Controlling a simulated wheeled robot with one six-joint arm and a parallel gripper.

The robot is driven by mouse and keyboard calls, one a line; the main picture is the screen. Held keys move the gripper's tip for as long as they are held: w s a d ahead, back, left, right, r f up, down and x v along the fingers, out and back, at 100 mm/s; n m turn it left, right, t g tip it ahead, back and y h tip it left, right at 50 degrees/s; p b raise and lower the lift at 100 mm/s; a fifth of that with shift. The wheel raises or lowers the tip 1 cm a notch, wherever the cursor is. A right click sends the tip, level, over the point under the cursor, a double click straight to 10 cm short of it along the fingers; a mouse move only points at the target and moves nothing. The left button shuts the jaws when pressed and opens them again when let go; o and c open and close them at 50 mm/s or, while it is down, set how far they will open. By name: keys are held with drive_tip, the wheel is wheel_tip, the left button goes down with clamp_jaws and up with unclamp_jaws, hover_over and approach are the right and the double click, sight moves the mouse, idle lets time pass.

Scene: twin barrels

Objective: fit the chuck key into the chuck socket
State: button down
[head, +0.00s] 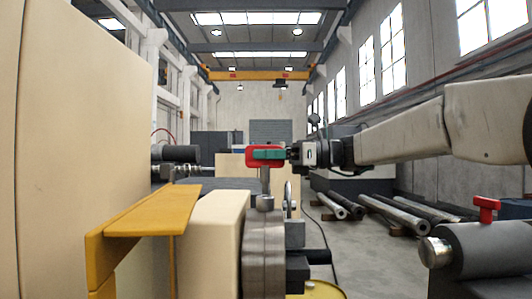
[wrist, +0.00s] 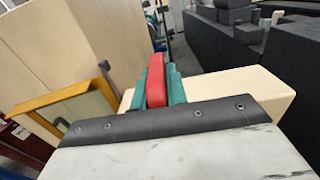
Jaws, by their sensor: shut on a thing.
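The chuck key has a red handle (head: 249,156) and a grey shaft (head: 265,181) that points straight down in the head view. My gripper (head: 268,154), with green fingertips, is shut on the red handle. The handle also shows in the wrist view (wrist: 155,80), between the green fingers. The grey metal chuck (head: 263,255) is directly below the key. The shaft's lower end meets a small grey collar (head: 265,203) at the top of the chuck. I cannot tell whether the tip is inside the socket or just above it. The wrist view hides the shaft and socket.
A yellow guard (head: 140,215) and a beige machine housing (head: 215,245) stand left of the chuck. A grey cylindrical unit (head: 490,255) with a red T-handle (head: 486,206) is at the right. Metal bars (head: 400,215) lie on the floor behind. The air above the chuck is open.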

drive_tip(key=shift+f, duration=1.15)
drive_tip(key=c, duration=1.3)
unclamp_jaws()
drive_tip(key=shift+f, duration=0.1)
drive_tip(key=d, duration=0.7)
drive_tip(key=shift+s+d, duration=0.15)
drive_tip(key=shift+d, duration=0.25)
drive_tip(key=s+d+f+n+h, duration=0.5)
drive_tip(key=s+f+n+h, duration=0.1)
drive_tip(key=s+f, duration=0.4)
drive_tip(key=s+d+f+n+h, duration=0.6)
drive_tip(key=s+f, duration=0.4)
drive_tip(key=s, duration=0.3)
drive_tip(key=s+d+f+n+h, duration=0.6)
drive_tip(key=s+f, duration=0.4)
drive_tip(key=s, duration=0.1)
drive_tip(key=shift+s+d+t, duration=0.1)
drive_tip(key=shift+s+t, duration=0.25)
drive_tip(key=shift+t, duration=0.05)
